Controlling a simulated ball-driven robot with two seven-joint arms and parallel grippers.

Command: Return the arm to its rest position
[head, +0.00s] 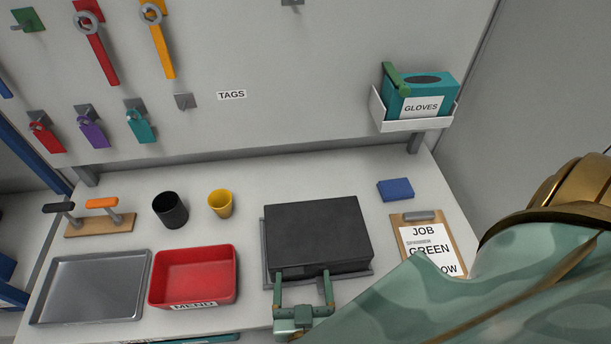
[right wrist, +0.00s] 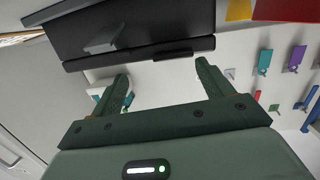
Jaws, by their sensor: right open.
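My right gripper (head: 303,274) is at the front edge of the workbench, just in front of a black case (head: 318,232). In the right wrist view its two green fingers (right wrist: 161,76) stand wide apart with nothing between them. The black case also shows there (right wrist: 150,22), beyond the fingertips. My right arm, in pale green camouflage with a brass-coloured joint, reaches in from the right of the head view and hides part of the bench. My left gripper is not in view.
A red bin (head: 193,302), a grey tray (head: 92,318), a black cup (head: 170,210) and a yellow cup (head: 220,204) stand left of the case. A clipboard (head: 452,241) and blue block (head: 396,190) lie right. A glove box (head: 420,97) sits on the wall.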

